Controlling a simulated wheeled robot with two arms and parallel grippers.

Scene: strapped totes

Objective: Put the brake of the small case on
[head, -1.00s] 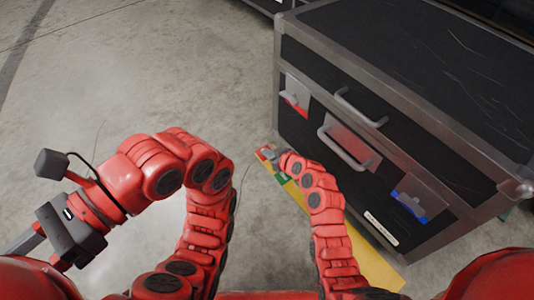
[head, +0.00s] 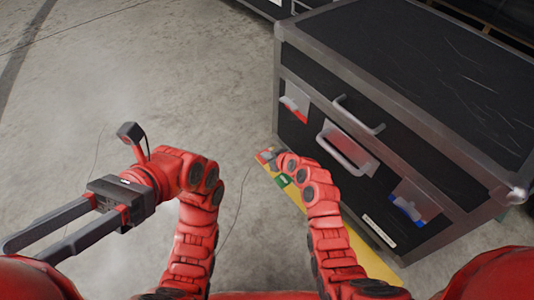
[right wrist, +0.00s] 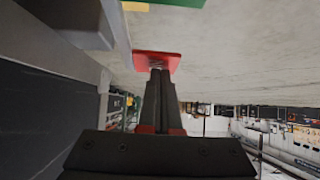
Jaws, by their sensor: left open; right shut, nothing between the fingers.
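The small case (head: 400,150) is black with metal edges and stands at the right in the head view. At its lower left corner, near the floor, a red pedal (right wrist: 157,62) shows in the right wrist view, with a green piece (right wrist: 178,3) beyond it. The green piece also shows in the head view (head: 282,181). My right gripper (right wrist: 160,72) is shut and empty, its fingertips at the red pedal; I cannot tell whether they touch. In the head view my arm mostly hides it. My left gripper (head: 26,252) is open and empty over the floor, well away from the case.
A yellow strip (head: 368,255) runs along the case's base. The case front carries handles (head: 345,150) and red and blue tabs (head: 408,208). Bare concrete floor (head: 130,70) lies open at the left. Another dark case stands behind.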

